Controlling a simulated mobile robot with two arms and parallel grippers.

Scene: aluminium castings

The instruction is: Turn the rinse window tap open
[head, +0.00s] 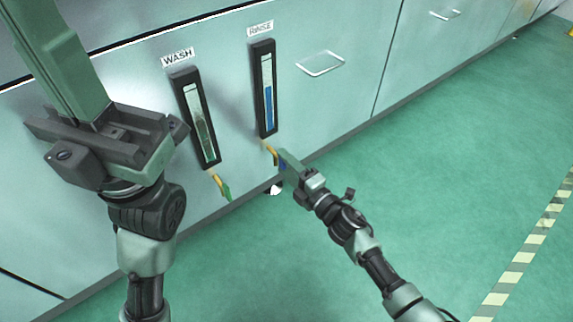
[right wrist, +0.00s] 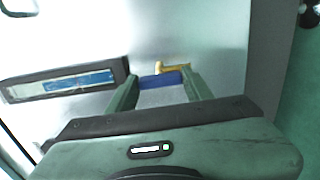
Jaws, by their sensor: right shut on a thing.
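The rinse window (head: 268,95) is a dark-framed upright sight glass with blue in its lower part, under a RINSE label (head: 260,30). It also shows in the right wrist view (right wrist: 70,82). Below it is the rinse tap, a brass piece (right wrist: 174,67) with a blue handle (right wrist: 160,80). My right gripper (head: 282,160) is at this tap, with its two green fingers shut on the blue handle, one at each end. In the head view it hides part of the handle. My left gripper (head: 75,75) is raised at the left, away from the taps; its finger gap is not clear.
The wash window (head: 200,120), with a WASH label (head: 177,57), is to the left. Its tap has a green handle (head: 226,191) hanging below. Green floor (head: 440,170) is clear at the right.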

